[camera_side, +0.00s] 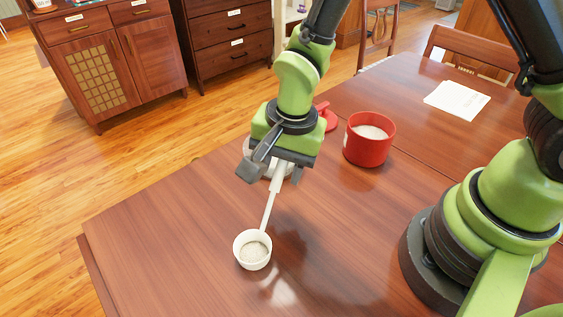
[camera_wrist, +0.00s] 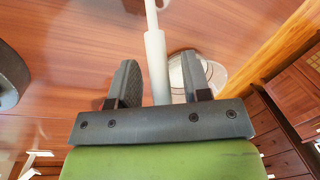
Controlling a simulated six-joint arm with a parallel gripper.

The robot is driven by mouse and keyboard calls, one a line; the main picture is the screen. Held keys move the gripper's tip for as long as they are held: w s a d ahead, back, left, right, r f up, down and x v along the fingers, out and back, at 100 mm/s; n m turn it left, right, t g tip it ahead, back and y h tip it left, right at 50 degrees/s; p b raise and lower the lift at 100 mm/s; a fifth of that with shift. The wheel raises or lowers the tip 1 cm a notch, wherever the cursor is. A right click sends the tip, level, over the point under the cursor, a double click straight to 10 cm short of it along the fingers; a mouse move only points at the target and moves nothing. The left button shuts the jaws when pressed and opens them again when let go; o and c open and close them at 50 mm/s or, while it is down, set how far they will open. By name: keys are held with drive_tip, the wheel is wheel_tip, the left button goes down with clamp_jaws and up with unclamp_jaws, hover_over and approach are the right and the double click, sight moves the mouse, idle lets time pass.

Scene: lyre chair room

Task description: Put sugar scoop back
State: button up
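The white sugar scoop (camera_side: 253,250) has a round cup with white sugar in it and a long handle. The cup is upright, low over the wooden table; I cannot tell if it touches it. The handle (camera_wrist: 156,60) runs up to my gripper (camera_side: 273,176). In the wrist view it lies between the two dark fingers of my gripper (camera_wrist: 162,80), which stand apart with a visible gap at the right finger. The red canister (camera_side: 368,150) stands open behind right of my gripper, with sugar inside. A red lid (camera_side: 327,116) lies partly hidden behind my wrist.
A clear round glass dish (camera_wrist: 215,75) sits behind my gripper, mostly hidden in the side view. A paper (camera_side: 457,100) lies at the table's far right. Chairs (camera_side: 470,48) stand behind. The table's left front (camera_side: 165,235) is clear.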

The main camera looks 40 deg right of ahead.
wheel_tip(320, 180, up, 12)
drive_tip(key=s+d, duration=0.1)
drive_tip(key=s+d+r+n+t+y, duration=0.1)
drive_tip(key=s+d+r+n+t, duration=0.5)
drive_tip(key=s+r, duration=0.4)
drive_tip(key=s+d+n, duration=0.1)
drive_tip(key=s+d, duration=0.1)
drive_tip(key=shift+s+d+r+n, duration=0.15)
drive_tip(key=shift+d+r+n, duration=0.1)
drive_tip(key=shift+d+n, duration=0.15)
